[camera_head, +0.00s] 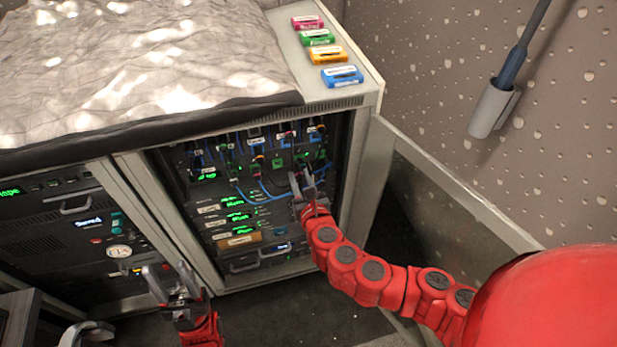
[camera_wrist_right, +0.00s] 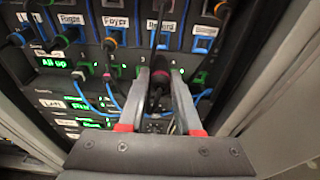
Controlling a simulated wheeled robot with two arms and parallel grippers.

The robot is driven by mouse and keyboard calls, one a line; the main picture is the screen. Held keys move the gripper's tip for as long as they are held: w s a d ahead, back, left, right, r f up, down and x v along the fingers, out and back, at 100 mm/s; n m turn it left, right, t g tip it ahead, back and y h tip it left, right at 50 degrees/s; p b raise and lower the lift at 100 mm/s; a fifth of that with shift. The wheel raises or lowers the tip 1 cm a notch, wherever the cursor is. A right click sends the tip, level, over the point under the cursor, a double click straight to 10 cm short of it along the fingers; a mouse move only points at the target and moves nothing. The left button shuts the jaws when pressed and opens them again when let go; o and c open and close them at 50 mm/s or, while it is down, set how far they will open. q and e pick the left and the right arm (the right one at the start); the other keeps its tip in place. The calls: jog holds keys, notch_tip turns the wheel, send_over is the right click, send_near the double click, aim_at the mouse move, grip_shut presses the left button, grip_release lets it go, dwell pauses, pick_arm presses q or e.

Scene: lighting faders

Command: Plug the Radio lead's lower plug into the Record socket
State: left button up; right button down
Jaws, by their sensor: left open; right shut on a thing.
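My right gripper (camera_head: 308,184) is inside the open cabinet at the patch panel. In the right wrist view its fingers (camera_wrist_right: 161,80) are shut on a dark plug (camera_wrist_right: 158,94) with a reddish collar, in front of the lower row of the panel. I cannot tell whether the plug's tip is in a socket, nor read which lead it belongs to. Above it, a label that seems to read Record (camera_wrist_right: 160,28) sits in the upper row, with a dark lead hanging across it. My left gripper (camera_head: 168,270) is open and empty, low in front of the cabinets.
Several other plugs and blue leads (camera_head: 258,186) crowd the panel around the right gripper. An open cabinet door (camera_head: 450,205) stands to the right of my right arm. Coloured labelled blocks (camera_head: 342,76) lie on the cabinet top.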

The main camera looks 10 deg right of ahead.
aim_at(295, 164)
jog(key=shift+a, duration=0.15)
jog(key=shift+w+r, duration=0.1)
jog(key=shift+w, duration=0.55)
jog(key=shift+w, duration=0.1)
jog(key=shift+w+b, duration=0.3)
jog(key=shift+w, duration=2.2)
jog(key=shift+a, duration=0.1)
jog(key=shift+p, duration=0.5)
jog(key=shift+w, duration=1)
jog(key=shift+r, duration=0.15)
dwell(0.4)
